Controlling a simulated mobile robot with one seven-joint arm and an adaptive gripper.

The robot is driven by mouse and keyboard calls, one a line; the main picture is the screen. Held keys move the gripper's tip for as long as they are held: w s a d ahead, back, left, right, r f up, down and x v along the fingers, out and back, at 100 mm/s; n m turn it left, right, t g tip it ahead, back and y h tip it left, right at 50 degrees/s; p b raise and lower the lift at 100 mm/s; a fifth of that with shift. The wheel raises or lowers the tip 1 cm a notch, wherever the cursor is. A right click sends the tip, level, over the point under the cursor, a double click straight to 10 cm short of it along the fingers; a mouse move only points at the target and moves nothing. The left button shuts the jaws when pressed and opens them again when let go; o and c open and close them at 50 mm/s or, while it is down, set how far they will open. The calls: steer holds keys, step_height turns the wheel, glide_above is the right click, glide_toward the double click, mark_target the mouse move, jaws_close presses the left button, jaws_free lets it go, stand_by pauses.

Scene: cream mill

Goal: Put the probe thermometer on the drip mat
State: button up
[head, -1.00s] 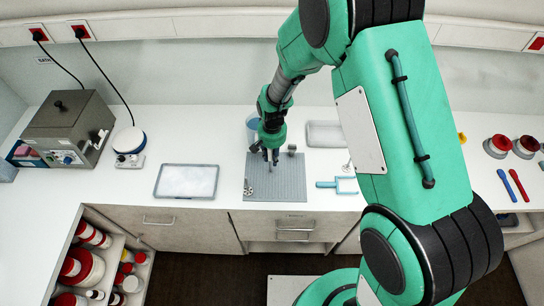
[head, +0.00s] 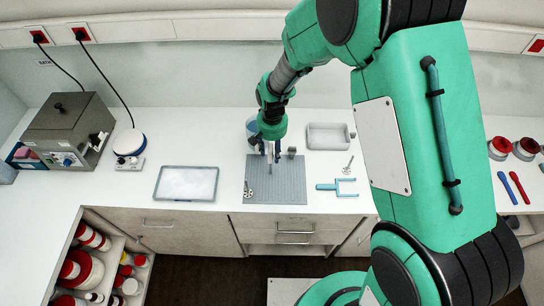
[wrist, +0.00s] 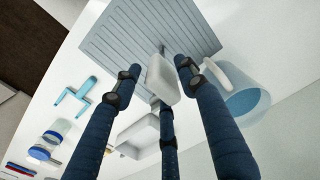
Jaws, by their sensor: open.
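The drip mat (head: 290,190) is a grey ribbed sheet lying on the white counter. It fills the top of the wrist view (wrist: 120,35). A white body with a thin metal stem, apparently the probe thermometer (wrist: 162,78), is between my fingers in the wrist view, with its stem toward the mat. In the head view it is a small pale shape at my fingertips. My gripper (head: 270,156) is over the back part of the mat, its fingers spread and apart from the white body. I cannot tell exactly how the stem meets the mat.
A blue container (head: 252,127) stands behind the mat and a small metal piece (head: 292,152) at its back edge. A shallow tray (head: 187,183) lies left.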

step_height(320, 180, up, 7)
steer(key=shift+f, duration=0.15)
stand_by(0.8)
steer(key=s+d+r+t, duration=0.1)
steer(key=s+d+r, duration=0.25)
steer(key=r, duration=0.35)
steer(key=s+d+r+t, duration=0.1)
steer(key=s+d+r, duration=0.1)
steer(key=d+r, duration=0.4)
steer(key=s+d+r+t, duration=0.1)
steer(key=s+d+r, duration=0.15)
steer(key=r, duration=0.55)
steer(key=s+d+r+t, duration=0.1)
steer(key=s+d+r, duration=0.4)
steer(key=s, duration=0.4)
steer(key=s+d+r+t, duration=0.1)
steer(key=s+d+r, duration=0.4)
steer(key=s, duration=0.5)
steer(key=shift+d+t, duration=0.2)
steer(key=shift+t, duration=0.1)
